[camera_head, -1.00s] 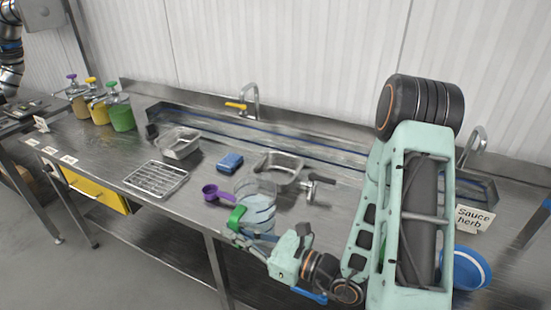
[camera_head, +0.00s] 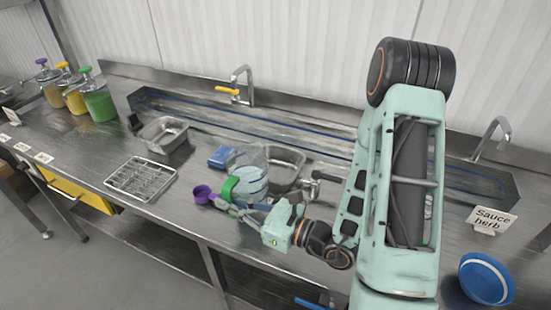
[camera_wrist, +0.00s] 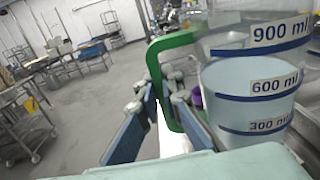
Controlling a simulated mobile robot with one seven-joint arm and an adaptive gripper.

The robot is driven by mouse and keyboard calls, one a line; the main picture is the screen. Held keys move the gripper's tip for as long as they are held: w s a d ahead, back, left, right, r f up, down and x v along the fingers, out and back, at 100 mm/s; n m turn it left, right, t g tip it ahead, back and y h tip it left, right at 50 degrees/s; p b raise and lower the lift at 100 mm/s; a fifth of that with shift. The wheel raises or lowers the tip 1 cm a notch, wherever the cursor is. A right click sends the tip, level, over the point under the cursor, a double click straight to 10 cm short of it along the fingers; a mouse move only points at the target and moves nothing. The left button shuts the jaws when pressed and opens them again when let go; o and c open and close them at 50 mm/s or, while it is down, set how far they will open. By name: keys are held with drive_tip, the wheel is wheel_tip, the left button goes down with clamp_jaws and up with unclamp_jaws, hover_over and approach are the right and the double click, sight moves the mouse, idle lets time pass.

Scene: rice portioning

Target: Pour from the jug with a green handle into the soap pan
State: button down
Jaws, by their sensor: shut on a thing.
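The clear jug (camera_head: 252,186) has blue level bands, a green handle and pale liquid inside. My gripper (camera_head: 229,206) is shut on the green handle (camera_head: 229,188). In the wrist view, the jug (camera_wrist: 250,100) looks roughly upright and fills the right side, with the fingers (camera_wrist: 160,108) at its handle (camera_wrist: 158,62). One steel pan (camera_head: 291,157) stands just behind and right of the jug, partly hidden by it. Another steel pan (camera_head: 163,133) stands farther left. No label shows on either, so I cannot tell from markings which is the soap pan.
A blue sponge (camera_head: 218,157) lies behind the jug, partly covered. A purple scoop (camera_head: 203,194) and a wire rack (camera_head: 141,178) lie to the left. A yellow-handled tap (camera_head: 236,90) stands behind. Several pump jars (camera_head: 99,103) stand far left; a blue bowl (camera_head: 486,279) is at right.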

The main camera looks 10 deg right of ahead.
sight(234, 186)
drive_tip(key=shift+r, duration=0.25)
drive_tip(key=shift+w+d+r+m, duration=0.2)
drive_tip(key=shift+r+m, duration=0.1)
drive_tip(key=shift+m, duration=0.2)
drive_tip(key=shift+w+d+r+m, duration=0.15)
drive_tip(key=shift+r+m, duration=0.15)
drive_tip(key=shift+m, duration=0.2)
drive_tip(key=shift+w+d+r+m+p, duration=0.2)
drive_tip(key=shift+w+r+m+p, duration=0.1)
drive_tip(key=shift+r+m+p, duration=0.25)
drive_tip(key=shift+w+d+r+m+p, duration=0.15)
drive_tip(key=shift+w+r+m+p, duration=0.1)
drive_tip(key=shift+r+m+p, duration=0.25)
drive_tip(key=b, duration=0.1)
drive_tip(key=f+b, duration=0.1)
drive_tip(key=shift+w+d+f+b, duration=0.15)
drive_tip(key=shift+w+f+b, duration=0.1)
drive_tip(key=shift+b, duration=1.15)
drive_tip(key=b, duration=0.4)
drive_tip(key=shift+w+d+r+m, duration=0.1)
drive_tip(key=shift+r+m, duration=0.05)
drive_tip(key=shift+m, duration=0.1)
drive_tip(key=shift+b, duration=0.9)
